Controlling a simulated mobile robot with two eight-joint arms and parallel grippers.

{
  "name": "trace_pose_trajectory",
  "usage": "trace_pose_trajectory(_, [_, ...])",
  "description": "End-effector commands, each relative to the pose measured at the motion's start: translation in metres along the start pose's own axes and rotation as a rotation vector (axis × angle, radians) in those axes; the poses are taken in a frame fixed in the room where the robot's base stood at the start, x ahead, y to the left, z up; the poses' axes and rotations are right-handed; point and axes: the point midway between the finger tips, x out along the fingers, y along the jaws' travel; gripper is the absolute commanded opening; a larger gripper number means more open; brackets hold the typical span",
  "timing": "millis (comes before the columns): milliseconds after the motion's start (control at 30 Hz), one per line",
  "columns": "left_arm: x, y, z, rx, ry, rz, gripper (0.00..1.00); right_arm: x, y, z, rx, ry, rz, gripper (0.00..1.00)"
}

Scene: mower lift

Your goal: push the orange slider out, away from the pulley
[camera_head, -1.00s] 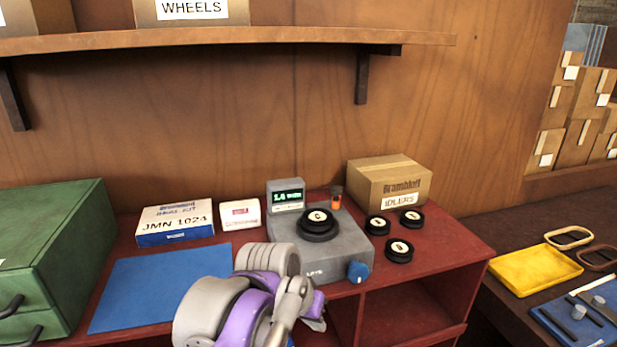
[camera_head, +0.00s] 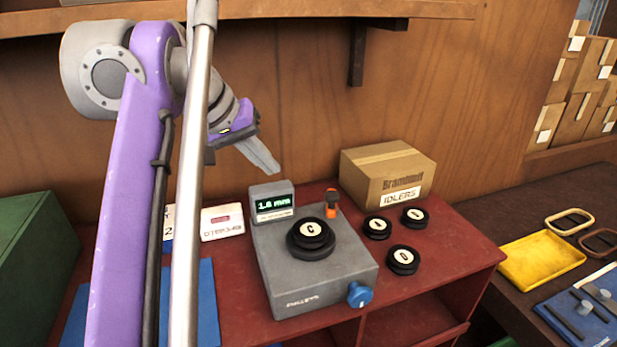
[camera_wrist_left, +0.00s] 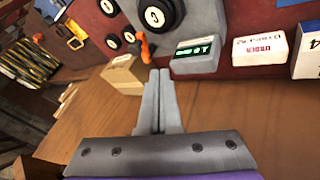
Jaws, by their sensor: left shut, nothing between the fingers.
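The orange slider (camera_head: 331,203) stands at the back right of the grey gauge block (camera_head: 290,283), just behind the black pulley marked C (camera_head: 311,236). The slider also shows in the left wrist view (camera_wrist_left: 146,48), close to the fingertips. The display (camera_head: 272,201) on the block's back left reads about 1.6 mm. My left gripper (camera_head: 272,167) is shut and empty. My right gripper is not in view.
A cardboard IDLERS box (camera_head: 388,178) stands right of the block. Three loose black pulleys (camera_head: 403,259) lie on the red bench. A blue knob (camera_head: 360,295) sticks out of the block's front right. A shelf (camera_head: 300,8) hangs above the arm. A white box (camera_head: 221,222) stands left.

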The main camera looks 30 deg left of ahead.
Motion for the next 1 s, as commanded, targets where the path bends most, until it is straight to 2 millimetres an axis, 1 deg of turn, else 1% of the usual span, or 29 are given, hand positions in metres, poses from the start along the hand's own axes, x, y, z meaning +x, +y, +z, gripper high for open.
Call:
trace_pose_trajectory(433, [-0.001, 0.0, 0.0, -0.001, 0.0, 0.0, 0.0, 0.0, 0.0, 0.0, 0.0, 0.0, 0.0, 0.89])
trace_pose_trajectory(567, [0.003, 0.0, 0.0, 0.0, 0.0, 0.0, 0.0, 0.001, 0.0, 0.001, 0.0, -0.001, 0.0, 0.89])
trace_pose_trajectory(667, [0.013, 0.0, 0.001, 0.002, -0.001, 0.001, 0.0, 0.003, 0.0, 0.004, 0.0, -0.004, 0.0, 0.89])
trace_pose_trajectory(767, [0.031, 0.0, 0.001, 0.002, -0.003, 0.002, 0.0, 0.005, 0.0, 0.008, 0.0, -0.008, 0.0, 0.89])
trace_pose_trajectory(1000, [0.083, 0.0, 0.001, 0.003, -0.002, 0.002, 0.0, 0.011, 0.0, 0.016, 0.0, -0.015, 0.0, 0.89])
